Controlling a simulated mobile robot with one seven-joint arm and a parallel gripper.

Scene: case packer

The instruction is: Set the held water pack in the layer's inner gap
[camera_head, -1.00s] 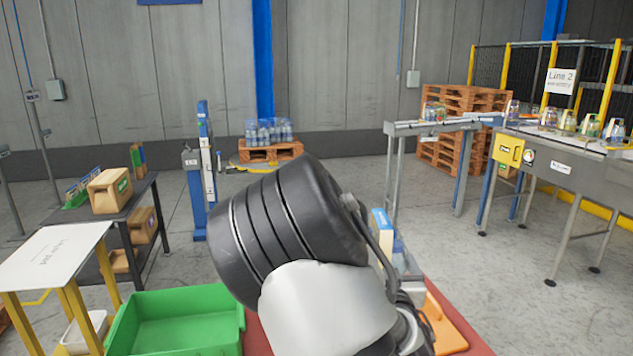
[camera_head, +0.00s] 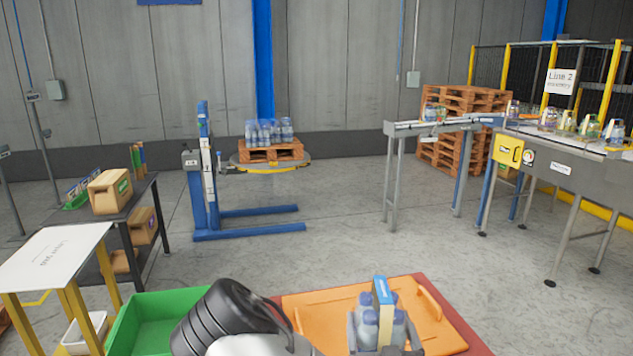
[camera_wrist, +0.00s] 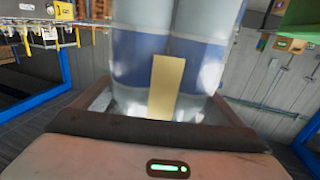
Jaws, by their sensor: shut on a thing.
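The held water pack (camera_head: 369,330) is a group of clear bottles with blue caps and a blue-and-tan upright piece. It is in my gripper (camera_head: 383,345), low at the bottom of the head view, in front of the orange tray. In the wrist view my gripper (camera_wrist: 163,108) is shut on the pack (camera_wrist: 135,62), whose blue-banded bottles fill the space between the fingers. The layer of water packs (camera_head: 262,133) sits on a small wooden pallet (camera_head: 285,150), far from my gripper. Its inner gap cannot be made out from here.
A blue lift (camera_head: 205,190) with a round yellow-edged plate (camera_head: 268,167) carries the pallet. An orange tray (camera_head: 310,312) and green bin (camera_head: 125,325) are close by. A shelf (camera_head: 135,205) stands left, a conveyor (camera_head: 560,160) right. The middle floor is clear.

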